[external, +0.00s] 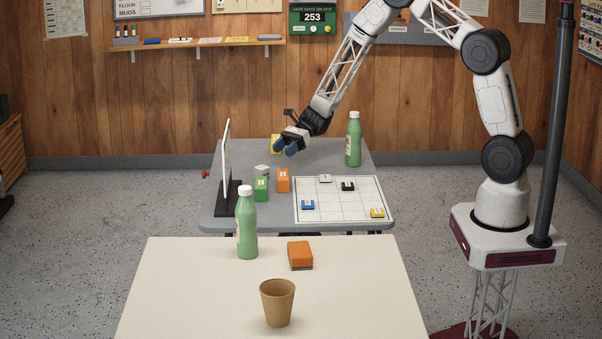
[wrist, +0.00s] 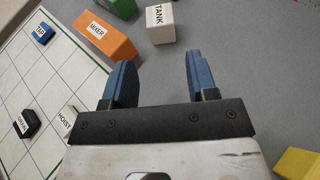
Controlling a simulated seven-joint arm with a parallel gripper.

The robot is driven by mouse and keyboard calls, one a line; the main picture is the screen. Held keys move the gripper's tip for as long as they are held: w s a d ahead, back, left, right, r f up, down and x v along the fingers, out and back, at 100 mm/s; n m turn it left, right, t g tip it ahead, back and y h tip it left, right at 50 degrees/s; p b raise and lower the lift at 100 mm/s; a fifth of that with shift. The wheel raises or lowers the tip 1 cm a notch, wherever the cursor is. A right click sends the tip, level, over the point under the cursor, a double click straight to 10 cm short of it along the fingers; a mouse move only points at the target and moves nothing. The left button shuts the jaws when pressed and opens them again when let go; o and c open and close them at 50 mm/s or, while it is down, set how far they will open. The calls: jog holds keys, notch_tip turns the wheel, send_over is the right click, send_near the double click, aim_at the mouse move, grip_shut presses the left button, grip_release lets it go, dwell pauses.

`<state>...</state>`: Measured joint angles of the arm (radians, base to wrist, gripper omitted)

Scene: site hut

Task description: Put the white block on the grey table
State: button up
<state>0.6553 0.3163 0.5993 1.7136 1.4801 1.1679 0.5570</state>
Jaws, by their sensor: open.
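A white block (external: 262,169) labelled TANK lies on the grey table (external: 340,158), behind a green block. It also shows near the top of the wrist view (wrist: 160,24), ahead of my fingers and apart from them. My gripper (external: 288,147) is over the back part of the grey table, near the yellow block. In the wrist view its two blue fingers (wrist: 156,75) are spread with only grey tabletop between them. A smaller white piece labelled HOIST (external: 325,178) is on the grid board.
An orange MIXER block (external: 283,180), green block (external: 261,189) and yellow block (external: 275,143) stand nearby. A black-based upright panel (external: 227,175) is left, a green bottle (external: 353,140) right. The grid board (external: 343,199) fills the front right. The cream table (external: 190,290) is nearer.

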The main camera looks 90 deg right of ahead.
jog(key=shift+a+r, duration=0.35)
jog(key=shift+r, duration=0.05)
jog(key=s+a+r+n+g+h, duration=0.1)
jog(key=s+a+r+n+g, duration=0.2)
jog(key=s+a+r+n, duration=0.35)
jog(key=s+a+r+n+g, duration=0.2)
jog(key=s+a+r+n, duration=0.1)
jog(key=a+r, duration=0.6)
jog(key=s+a+r+n+g+h, duration=0.1)
jog(key=s+a+r+n+g, duration=0.35)
jog(key=a, duration=0.45)
jog(key=s+a+r+n+h, duration=0.2)
jog(key=s+a+r+n, duration=0.1)
jog(key=s, duration=0.6)
jog(key=s+a+r+n+t+h, duration=0.1)
jog(key=s+a+r+n+h, duration=0.1)
jog(key=s, duration=0.7)
jog(key=s+a+r+n+t+h, duration=0.1)
jog(key=s+a+r+n+h, duration=0.2)
jog(key=s+r+n, duration=0.2)
jog(key=s+n, duration=0.2)
jog(key=s, duration=0.2)
jog(key=shift+s+a+r+n+h, duration=0.3)
jog(key=shift+r+n+h, duration=0.05)
jog(key=shift+n+h, duration=0.05)
